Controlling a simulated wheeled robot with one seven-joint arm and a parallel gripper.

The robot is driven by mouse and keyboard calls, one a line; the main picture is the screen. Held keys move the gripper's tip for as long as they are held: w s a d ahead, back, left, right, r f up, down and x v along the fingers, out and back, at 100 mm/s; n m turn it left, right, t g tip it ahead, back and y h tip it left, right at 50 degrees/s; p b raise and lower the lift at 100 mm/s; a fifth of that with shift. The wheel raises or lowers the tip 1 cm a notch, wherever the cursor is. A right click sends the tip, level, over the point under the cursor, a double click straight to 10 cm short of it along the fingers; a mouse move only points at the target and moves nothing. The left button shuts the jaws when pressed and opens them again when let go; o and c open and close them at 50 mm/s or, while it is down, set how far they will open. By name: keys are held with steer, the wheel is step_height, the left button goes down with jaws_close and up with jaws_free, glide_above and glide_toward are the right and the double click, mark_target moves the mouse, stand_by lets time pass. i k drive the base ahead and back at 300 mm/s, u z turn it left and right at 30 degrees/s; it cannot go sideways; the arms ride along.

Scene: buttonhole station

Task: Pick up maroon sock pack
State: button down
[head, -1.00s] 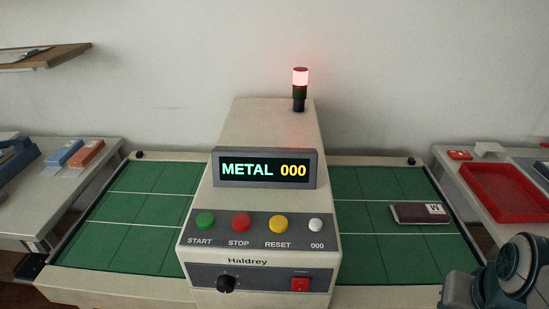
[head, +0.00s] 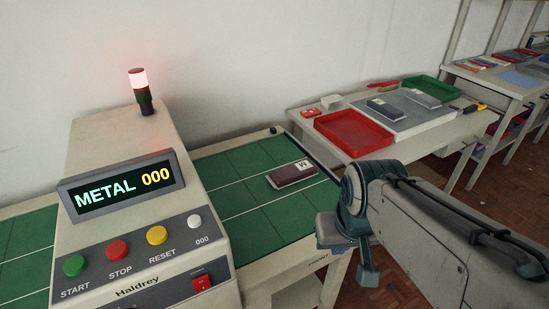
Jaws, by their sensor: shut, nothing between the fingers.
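The maroon sock pack (head: 291,174) is a flat dark maroon packet with a white label marked "M" at its far right end. It lies flat on the green gridded bed (head: 222,170) to the right of the metal detector housing (head: 112,140). My arm (head: 430,235) reaches in from the lower right, and its teal joint is in front of the bed's right corner, apart from the pack. I cannot make out my gripper's fingers in this view. Nothing is seen touching the pack.
The detector display (head: 122,187) reads "METAL 000" and its lamp (head: 139,80) glows red. A side table (head: 425,145) at right holds a red tray (head: 353,131), a green tray (head: 431,89) and dark packs on a grey board. A shelf unit with packs stands farther right.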

mark_target(284, 176)
steer(key=u, duration=2.25)
steer(key=k, duration=0.8)
steer(key=z, duration=0.95)
steer(key=i, duration=1)
steer(key=z, duration=0.05)
